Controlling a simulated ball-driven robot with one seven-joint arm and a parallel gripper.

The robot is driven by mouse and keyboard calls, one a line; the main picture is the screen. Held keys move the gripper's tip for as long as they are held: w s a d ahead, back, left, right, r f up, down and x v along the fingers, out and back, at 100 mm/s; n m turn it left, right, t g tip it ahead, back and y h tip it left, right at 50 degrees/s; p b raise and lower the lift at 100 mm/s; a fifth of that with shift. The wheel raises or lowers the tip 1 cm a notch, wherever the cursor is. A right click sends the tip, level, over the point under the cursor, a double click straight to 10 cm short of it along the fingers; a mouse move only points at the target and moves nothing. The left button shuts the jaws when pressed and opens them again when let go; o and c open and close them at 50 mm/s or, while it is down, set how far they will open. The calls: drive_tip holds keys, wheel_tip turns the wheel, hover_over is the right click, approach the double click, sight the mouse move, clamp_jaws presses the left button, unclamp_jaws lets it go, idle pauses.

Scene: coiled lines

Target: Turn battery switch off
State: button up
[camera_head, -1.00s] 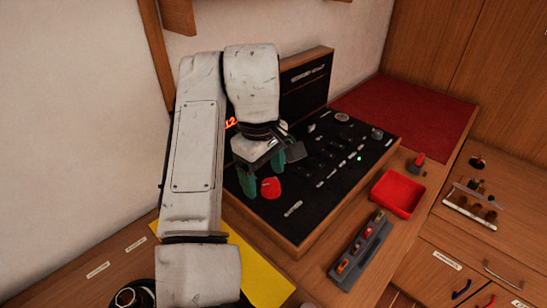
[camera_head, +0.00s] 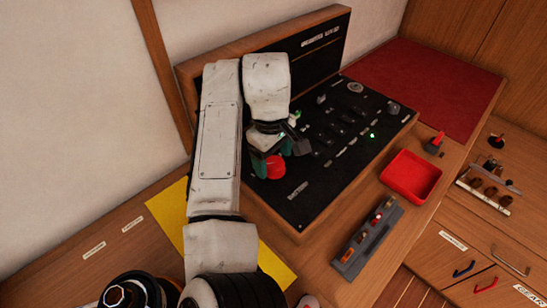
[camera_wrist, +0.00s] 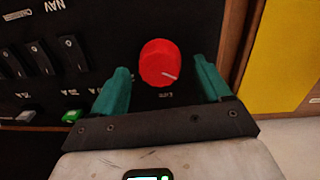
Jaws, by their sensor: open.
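The battery switch is a round red knob (camera_wrist: 161,62) with a white pointer mark, on the black panel (camera_head: 318,180). The knob also shows in the head view (camera_head: 275,167), partly behind my gripper. My gripper (camera_wrist: 160,82) is open, with one green finger on each side of the knob in the wrist view. The fingers appear apart from the knob, with black panel showing between. The pointer mark points right and slightly down in the wrist view. The lettering below the knob is too small to read.
Black rocker switches (camera_wrist: 40,58) and a green button (camera_wrist: 72,116) sit left of the knob in the wrist view. A red tray (camera_head: 411,176) and a grey rack (camera_head: 368,240) stand right of the panel. A yellow sheet (camera_head: 165,213) lies left.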

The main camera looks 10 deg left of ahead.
drive_tip(key=shift+f, duration=0.65)
drive_tip(key=shift+c, duration=0.4)
drive_tip(key=c, duration=1)
drive_tip(key=shift+o, duration=0.2)
